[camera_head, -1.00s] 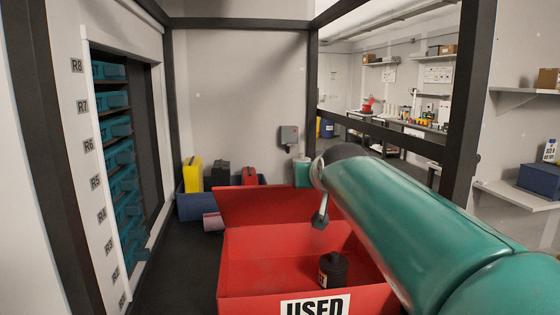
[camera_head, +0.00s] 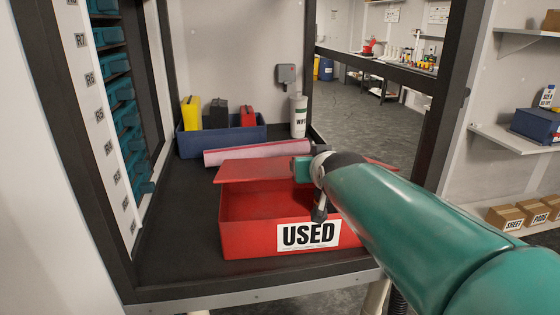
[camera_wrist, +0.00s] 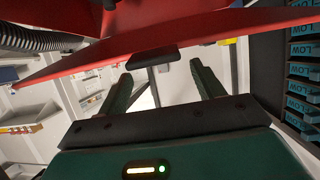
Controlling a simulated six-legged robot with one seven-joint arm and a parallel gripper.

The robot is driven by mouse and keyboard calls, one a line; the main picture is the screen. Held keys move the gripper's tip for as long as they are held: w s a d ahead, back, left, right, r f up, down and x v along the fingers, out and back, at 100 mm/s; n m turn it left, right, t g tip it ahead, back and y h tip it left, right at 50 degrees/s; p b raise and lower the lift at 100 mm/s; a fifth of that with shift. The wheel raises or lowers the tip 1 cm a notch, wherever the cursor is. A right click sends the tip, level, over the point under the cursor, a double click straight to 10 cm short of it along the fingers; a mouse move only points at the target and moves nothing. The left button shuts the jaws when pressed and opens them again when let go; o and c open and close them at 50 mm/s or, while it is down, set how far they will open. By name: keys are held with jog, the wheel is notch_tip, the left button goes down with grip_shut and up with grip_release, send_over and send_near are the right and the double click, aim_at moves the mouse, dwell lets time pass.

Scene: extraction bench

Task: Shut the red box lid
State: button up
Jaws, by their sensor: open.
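The red box (camera_head: 248,238) stands on the dark bench top with a white "USED" label on its front. Its red lid (camera_head: 245,171) is raised above the open front of the box, leaving a gap into the interior. In the wrist view the lid (camera_wrist: 125,48) spans the top of the picture. My gripper (camera_wrist: 163,75) is open, with two dark green fingers apart and nothing between them. A dark tab (camera_wrist: 152,58) shows beyond the fingers, near the lid's edge. I cannot tell whether the fingers touch the lid. In the head view my arm hides part of the lid and box.
A pink-white roll (camera_head: 258,152) lies behind the box. A blue bin (camera_head: 222,140) with several cases and a white canister (camera_head: 298,115) stand at the back. A rack of teal drawers (camera_head: 125,115) is on the left, and dark frame posts flank the bench.

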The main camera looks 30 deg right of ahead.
jog(key=shift+s, duration=0.1)
jog(key=v, duration=1.3)
jog(key=shift+s+r, duration=0.15)
jog(key=shift+s, duration=0.2)
jog(key=shift+a, duration=0.1)
